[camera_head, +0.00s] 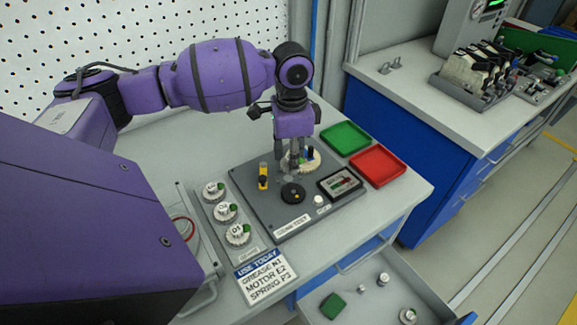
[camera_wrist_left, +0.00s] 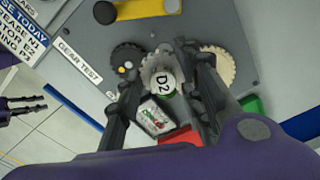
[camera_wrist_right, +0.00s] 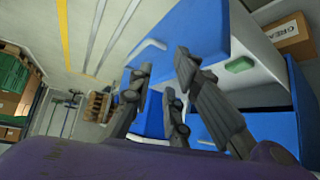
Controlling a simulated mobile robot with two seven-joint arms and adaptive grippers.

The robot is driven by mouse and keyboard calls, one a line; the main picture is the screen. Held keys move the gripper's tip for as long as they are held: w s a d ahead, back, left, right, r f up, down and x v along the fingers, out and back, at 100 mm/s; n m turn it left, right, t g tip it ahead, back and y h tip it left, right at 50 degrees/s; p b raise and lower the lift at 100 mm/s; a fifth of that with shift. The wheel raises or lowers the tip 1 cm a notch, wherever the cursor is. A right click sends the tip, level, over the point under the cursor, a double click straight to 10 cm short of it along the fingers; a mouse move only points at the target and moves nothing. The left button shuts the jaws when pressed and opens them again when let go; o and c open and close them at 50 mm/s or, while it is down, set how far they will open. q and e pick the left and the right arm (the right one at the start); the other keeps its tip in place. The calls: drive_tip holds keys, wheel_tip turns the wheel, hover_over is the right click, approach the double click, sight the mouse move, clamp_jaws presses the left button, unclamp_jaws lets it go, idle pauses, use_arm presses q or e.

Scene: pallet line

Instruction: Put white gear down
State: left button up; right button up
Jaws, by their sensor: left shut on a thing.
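My left gripper (camera_head: 292,155) points down over the dark grey test plate (camera_head: 248,188). The held gear is between a black gear (camera_wrist_left: 127,60) and a cream gear (camera_wrist_left: 219,67). In the head view the fingers partly hide it, and I cannot tell whether it rests on the plate. The black gear (camera_head: 293,192) and cream gear (camera_head: 312,160) are on the plate. My right gripper (camera_wrist_right: 165,75) is open and empty, away from the bench.
Several white gears (camera_head: 226,212) stand in a grey rack left of the plate. A yellow lever (camera_head: 263,178) and a meter (camera_head: 341,183) are on the plate. Green (camera_head: 345,138) and red (camera_head: 377,166) trays lie behind and right. An open drawer (camera_head: 390,265) holds small parts.

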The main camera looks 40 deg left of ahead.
sight(288, 179)
use_arm(q)
drive_tip(key=shift+a+f, duration=0.3)
wheel_tip(288, 179, down, 4)
drive_tip(key=shift+a+r, duration=0.15)
drive_tip(key=shift+r, duration=0.1)
drive_tip(key=shift+s+f, duration=0.2)
drive_tip(key=shift+f, duration=0.35)
drive_tip(key=o, duration=0.9)
drive_tip(key=shift+f, duration=0.1)
drive_tip(key=shift+c, duration=0.2)
drive_tip(key=shift+o, duration=1.2)
drive_tip(key=shift+w+f, duration=0.1)
drive_tip(key=shift+r, duration=0.2)
wheel_tip(288, 179, up, 13)
drive_tip(key=shift+r, duration=0.1)
